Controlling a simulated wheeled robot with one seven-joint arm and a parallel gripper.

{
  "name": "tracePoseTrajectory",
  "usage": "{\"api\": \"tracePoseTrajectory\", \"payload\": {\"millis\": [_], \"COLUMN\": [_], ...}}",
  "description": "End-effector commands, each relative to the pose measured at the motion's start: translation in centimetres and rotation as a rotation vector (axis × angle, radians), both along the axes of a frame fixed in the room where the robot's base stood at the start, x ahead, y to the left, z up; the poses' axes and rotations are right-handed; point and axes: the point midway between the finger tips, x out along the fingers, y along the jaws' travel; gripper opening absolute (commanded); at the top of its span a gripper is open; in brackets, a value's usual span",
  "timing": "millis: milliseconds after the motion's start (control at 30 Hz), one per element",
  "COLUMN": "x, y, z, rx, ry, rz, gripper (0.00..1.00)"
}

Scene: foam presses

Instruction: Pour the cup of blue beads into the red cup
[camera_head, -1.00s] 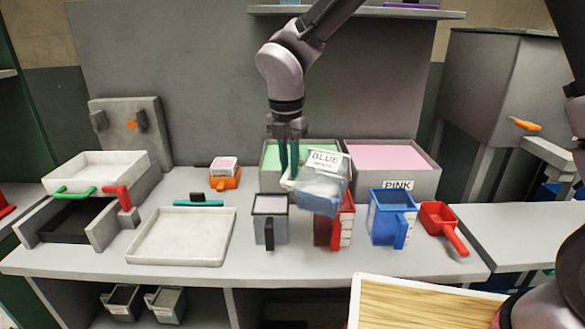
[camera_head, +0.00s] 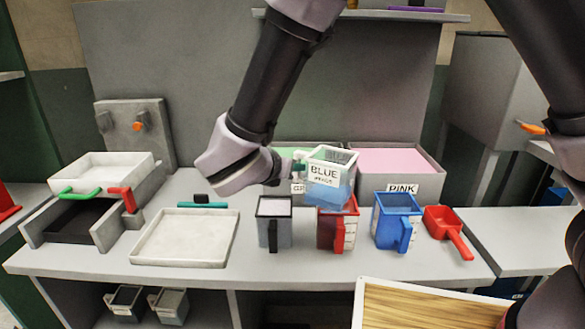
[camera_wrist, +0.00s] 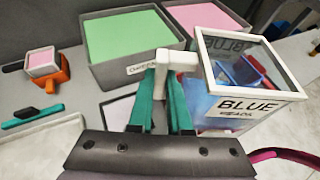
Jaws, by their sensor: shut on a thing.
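The clear cup labelled BLUE (camera_head: 325,186) has a white rim and blue contents low in it. It is held roughly upright, slightly tilted, above the red cup. My gripper (camera_head: 298,166) is shut on its white handle from the left; the green fingers also show in the wrist view (camera_wrist: 160,105), where the BLUE cup (camera_wrist: 245,108) fills the right side. The red cup (camera_head: 338,232) stands on the bench, its opening partly hidden behind the held cup. I cannot see beads inside the red cup.
A grey cup (camera_head: 274,228) stands left of the red cup and a blue cup (camera_head: 397,222) right of it. A red scoop (camera_head: 448,229) lies farther right. Bins of green (camera_wrist: 125,35) and pink (camera_head: 390,160) stand behind. A white tray (camera_head: 183,238) lies left.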

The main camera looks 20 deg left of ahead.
Motion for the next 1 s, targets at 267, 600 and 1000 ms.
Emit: {"api": "tracePoseTrajectory", "payload": {"millis": [267,600,1000], "x": [0.2,0.2,0.2], "y": [-0.1,0.0,-0.1], "z": [0.1,0.8,3.2], "rx": [-0.013,-0.011,-0.013], "ry": [-0.060,-0.058,-0.058], "rz": [0.000,-0.001,-0.001], "gripper": [0.00,0.00,0.00]}}
